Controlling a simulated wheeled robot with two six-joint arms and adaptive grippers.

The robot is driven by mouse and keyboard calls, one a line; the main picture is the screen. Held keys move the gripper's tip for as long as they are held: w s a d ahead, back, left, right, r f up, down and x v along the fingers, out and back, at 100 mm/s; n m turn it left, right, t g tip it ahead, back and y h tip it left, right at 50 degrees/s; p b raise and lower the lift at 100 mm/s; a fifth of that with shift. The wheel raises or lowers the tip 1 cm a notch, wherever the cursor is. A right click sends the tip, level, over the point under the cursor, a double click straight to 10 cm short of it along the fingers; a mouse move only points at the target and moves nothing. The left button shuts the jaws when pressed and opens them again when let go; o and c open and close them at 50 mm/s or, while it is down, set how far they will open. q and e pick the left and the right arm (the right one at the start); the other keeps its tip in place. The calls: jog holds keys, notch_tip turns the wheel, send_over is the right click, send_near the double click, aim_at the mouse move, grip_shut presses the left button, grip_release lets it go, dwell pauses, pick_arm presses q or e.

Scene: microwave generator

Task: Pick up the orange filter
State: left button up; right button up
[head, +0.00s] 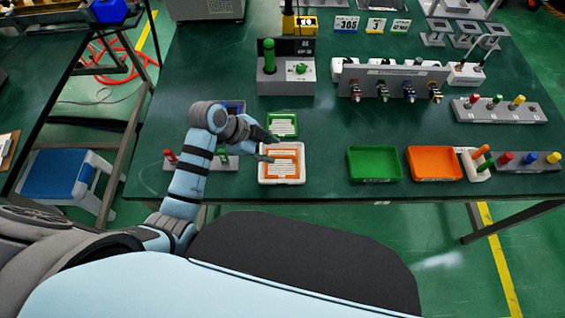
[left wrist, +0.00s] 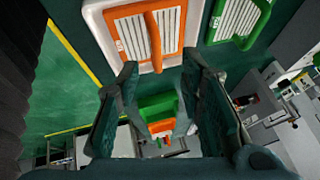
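The orange filter (head: 286,172) is a square orange frame with a white pleated face, lying in a white tray (head: 281,181) near the table's front edge. In the left wrist view the orange filter (left wrist: 177,22) shows a raised orange handle across its face. My left gripper (head: 272,147) is over the back left part of the filter. In the left wrist view the fingers of my left gripper (left wrist: 162,70) are apart with nothing between them, and the filter lies beyond their tips. My right gripper is not in view.
A green filter (head: 283,124) lies just behind the tray. A grey block with a green cylinder (head: 269,57) stands farther back. A green bin (head: 374,163) and an orange bin (head: 434,163) are to the right, with bare table between the tray and the green bin.

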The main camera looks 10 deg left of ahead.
aim_at(281, 156)
pick_arm(q)
jog(key=x, duration=0.6)
jog(key=shift+s+d+b, duration=0.2)
jog(key=shift+d+b, duration=0.05)
jog(key=shift+b, duration=0.15)
jog(key=shift+a+r, duration=0.1)
grip_shut()
jog(key=shift+r, duration=0.1)
